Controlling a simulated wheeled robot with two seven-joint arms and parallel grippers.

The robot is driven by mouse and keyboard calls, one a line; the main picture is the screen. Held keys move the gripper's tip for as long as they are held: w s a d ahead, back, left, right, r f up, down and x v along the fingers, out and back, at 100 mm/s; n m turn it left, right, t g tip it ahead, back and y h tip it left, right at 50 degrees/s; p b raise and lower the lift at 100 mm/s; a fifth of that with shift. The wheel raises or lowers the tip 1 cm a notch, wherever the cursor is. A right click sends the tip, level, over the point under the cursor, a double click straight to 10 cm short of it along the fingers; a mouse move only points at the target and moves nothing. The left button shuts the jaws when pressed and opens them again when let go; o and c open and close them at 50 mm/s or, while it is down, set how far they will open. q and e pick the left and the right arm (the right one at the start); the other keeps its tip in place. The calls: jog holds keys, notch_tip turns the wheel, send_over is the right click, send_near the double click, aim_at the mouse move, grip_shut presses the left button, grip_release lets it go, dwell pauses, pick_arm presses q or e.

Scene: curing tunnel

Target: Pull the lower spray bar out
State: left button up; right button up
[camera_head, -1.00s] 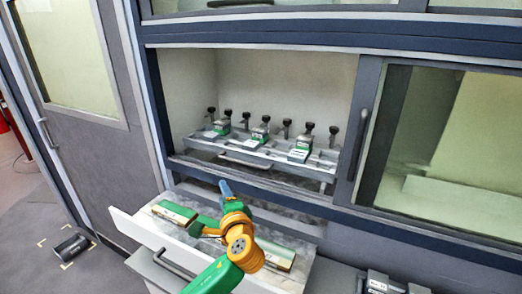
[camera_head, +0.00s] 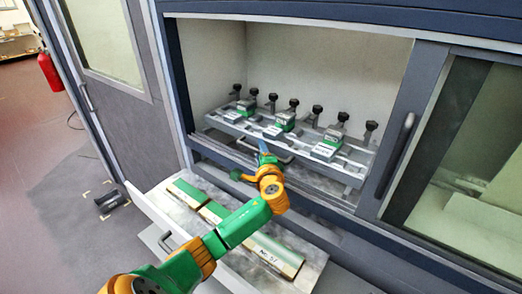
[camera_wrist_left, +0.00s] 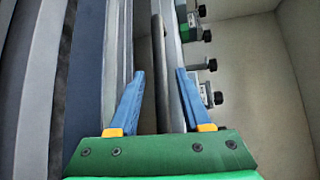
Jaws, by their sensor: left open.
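A grey rail assembly (camera_head: 338,170) carries several green-and-white blocks and black knobs inside the open cabinet bay; it looks like the spray bar. I cannot tell an upper from a lower bar. A thin handle (camera_head: 286,159) shows below its front edge, partly behind my gripper. My left gripper (camera_head: 263,147) is at the front of the rail assembly, near the handle. In the left wrist view, its blue fingers (camera_wrist_left: 158,76) are open, with a dark gap and a narrow bar (camera_wrist_left: 158,45) between and beyond them. Contact is not clear. My right gripper is not in view.
An open drawer (camera_head: 150,208) with several green-and-pale boxes lies under my left arm. A sliding glass door with a dark handle (camera_head: 396,155) borders the bay on the right. A grey side door (camera_head: 120,120) stands at left, with open floor beyond.

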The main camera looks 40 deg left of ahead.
pick_arm(q)
jog(key=shift+w, duration=0.15)
jog(key=shift+s+r, duration=0.1)
jog(key=shift+s, duration=0.1)
jog(key=shift+c, duration=0.6)
jog(key=shift+s, duration=0.15)
grip_shut()
jog(key=shift+r, duration=0.1)
